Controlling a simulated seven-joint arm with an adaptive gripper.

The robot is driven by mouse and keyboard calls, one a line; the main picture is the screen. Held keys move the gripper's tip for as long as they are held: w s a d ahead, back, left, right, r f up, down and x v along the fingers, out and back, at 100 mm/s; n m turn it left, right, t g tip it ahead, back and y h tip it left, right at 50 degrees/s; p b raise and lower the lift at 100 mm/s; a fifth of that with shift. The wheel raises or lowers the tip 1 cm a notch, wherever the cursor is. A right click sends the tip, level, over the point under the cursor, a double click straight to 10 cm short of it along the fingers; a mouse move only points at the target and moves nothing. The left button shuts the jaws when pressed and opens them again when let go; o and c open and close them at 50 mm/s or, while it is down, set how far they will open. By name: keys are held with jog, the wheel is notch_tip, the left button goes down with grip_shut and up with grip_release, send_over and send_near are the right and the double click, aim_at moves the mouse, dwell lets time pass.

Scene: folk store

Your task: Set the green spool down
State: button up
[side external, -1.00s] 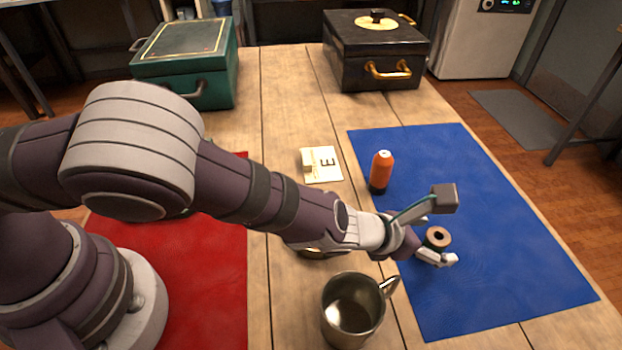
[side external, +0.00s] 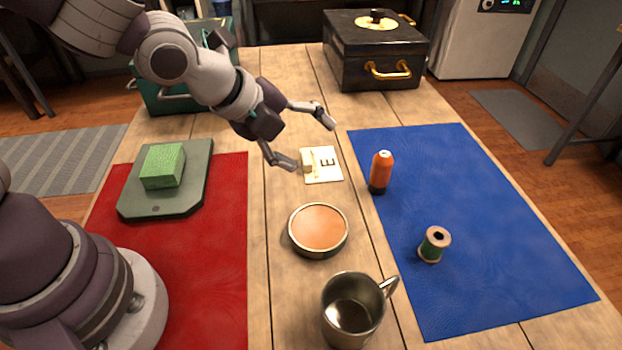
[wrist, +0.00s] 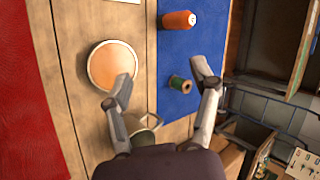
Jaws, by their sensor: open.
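The green spool (side external: 434,246) stands upright on the blue mat (side external: 490,230), near its left edge. It has pale wooden ends and a dark hole in the top. My gripper (side external: 308,142) is open and empty, raised over the middle of the table, well away from the spool. In the wrist view the spool (wrist: 180,84) shows between my two fingers (wrist: 165,88), beyond their tips, with nothing held.
Between the mats are a card marked E (side external: 322,165), a round orange-topped tin (side external: 318,228) and a metal mug (side external: 350,312). A green block (side external: 162,165) rests on a grey-green board (side external: 150,206) on the red mat (side external: 210,270).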

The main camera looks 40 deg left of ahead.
jog(key=s+a+r+n+g+y, duration=0.1)
jog(key=s+a+r+n, duration=0.2)
jog(key=s+a+n, duration=0.3)
jog(key=s+a+r+n+g+y, duration=0.1)
jog(key=s+a+n, duration=0.4)
jog(key=n, duration=1.1)
jog(key=shift+s+a+r+n, duration=0.35)
jog(key=shift+a+r, duration=0.1)
jog(key=shift+r, duration=0.45)
